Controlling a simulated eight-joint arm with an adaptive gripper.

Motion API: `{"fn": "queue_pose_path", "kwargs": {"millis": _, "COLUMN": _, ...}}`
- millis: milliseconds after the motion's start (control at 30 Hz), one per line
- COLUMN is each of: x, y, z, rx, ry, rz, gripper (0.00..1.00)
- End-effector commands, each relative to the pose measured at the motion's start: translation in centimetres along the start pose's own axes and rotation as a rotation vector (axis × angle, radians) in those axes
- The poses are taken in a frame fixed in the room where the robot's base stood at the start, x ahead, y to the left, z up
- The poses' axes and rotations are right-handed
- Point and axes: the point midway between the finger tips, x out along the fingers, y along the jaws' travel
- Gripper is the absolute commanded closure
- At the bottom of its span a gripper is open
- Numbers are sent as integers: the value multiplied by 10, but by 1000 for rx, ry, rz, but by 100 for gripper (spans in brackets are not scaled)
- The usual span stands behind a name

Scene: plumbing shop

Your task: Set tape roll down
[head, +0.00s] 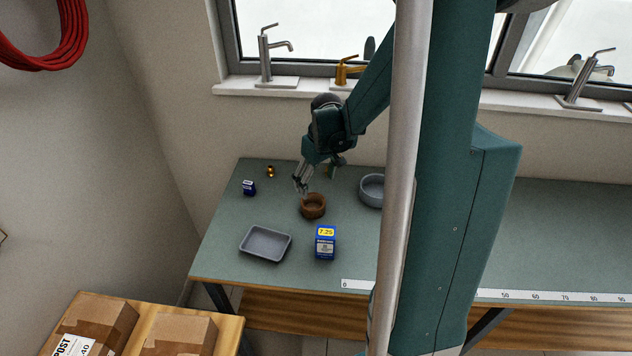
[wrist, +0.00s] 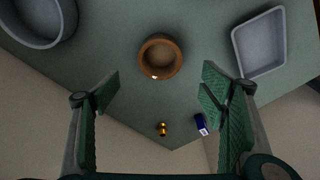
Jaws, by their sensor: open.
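The brown tape roll (head: 313,206) lies flat on the green tabletop (head: 340,275), with its hole facing up. In the wrist view the tape roll (wrist: 160,57) shows beyond the fingertips, with a small pale spot on its near side. My gripper (head: 301,188) is above and slightly behind the roll in the head view. In the wrist view my gripper (wrist: 160,92) has its two green finger pads spread wide with nothing between them. The roll appears apart from the fingers.
A grey tray (head: 265,244) and a blue box (head: 325,243) stand nearer the front edge. A round grey bowl (head: 372,190) is right of the roll. A small dark blue box (head: 249,188) and a brass fitting (head: 270,171) stand at back left.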

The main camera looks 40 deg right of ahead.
Motion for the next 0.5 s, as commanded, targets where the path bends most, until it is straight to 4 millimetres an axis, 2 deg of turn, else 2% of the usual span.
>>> {"fn": "queue_pose_path", "kwargs": {"millis": 267, "x": -7, "y": -8, "z": 0, "rx": -1, "ry": 7, "rz": 4, "gripper": 29}}
{"fn": "queue_pose_path", "kwargs": {"millis": 500, "x": -33, "y": -35, "z": 0, "rx": -3, "ry": 36, "rz": 19, "gripper": 29}}
